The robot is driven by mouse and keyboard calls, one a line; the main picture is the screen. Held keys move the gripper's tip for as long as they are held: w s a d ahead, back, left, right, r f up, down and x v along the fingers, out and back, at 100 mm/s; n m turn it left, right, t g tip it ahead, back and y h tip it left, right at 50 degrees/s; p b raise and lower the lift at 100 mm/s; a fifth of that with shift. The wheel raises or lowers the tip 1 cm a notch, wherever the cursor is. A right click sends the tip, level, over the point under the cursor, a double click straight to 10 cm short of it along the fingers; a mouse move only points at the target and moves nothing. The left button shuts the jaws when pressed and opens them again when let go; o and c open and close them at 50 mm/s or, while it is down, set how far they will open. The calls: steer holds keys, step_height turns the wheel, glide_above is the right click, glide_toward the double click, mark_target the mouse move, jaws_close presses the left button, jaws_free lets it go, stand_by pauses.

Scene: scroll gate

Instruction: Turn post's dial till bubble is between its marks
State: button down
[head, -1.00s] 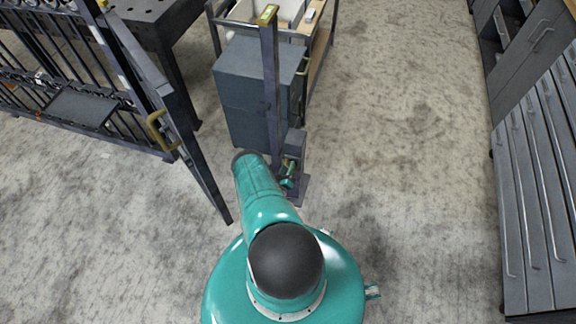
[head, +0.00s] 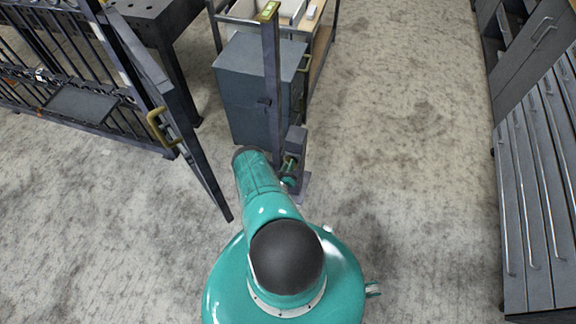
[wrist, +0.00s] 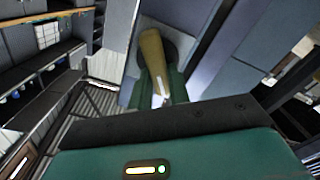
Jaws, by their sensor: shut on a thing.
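The dark upright post (head: 271,80) stands ahead of my arm, with a small brass-framed level (head: 268,11) on its top. The level's bubble and marks are too small to read. A grey box (head: 296,139) sits low on the post's side, with the dial beside it mostly hidden in the head view. In the wrist view the dial's brass handle (wrist: 152,58) sticks out from a dark round hub on a grey face. My gripper (wrist: 160,92) has its green fingers closed around the handle's near end. In the head view my gripper (head: 289,180) shows only partly.
A barred gate (head: 90,100) with a brass handle (head: 157,125) stands at the left, its end frame close to my arm. A grey cabinet (head: 245,90) stands behind the post. Drawers (head: 540,180) line the right edge. Floor between post and drawers is clear.

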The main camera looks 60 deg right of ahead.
steer(key=shift+s+r+m, duration=0.1)
steer(key=shift+m, duration=1.2)
steer(key=c, duration=1.3)
jaws_free()
steer(key=a, duration=0.4)
steer(key=s+a, duration=0.1)
steer(key=a, duration=0.4)
steer(key=s+a, duration=0.1)
steer(key=a, duration=0.3)
steer(key=shift+s+a, duration=0.1)
steer(key=shift+a, duration=0.15)
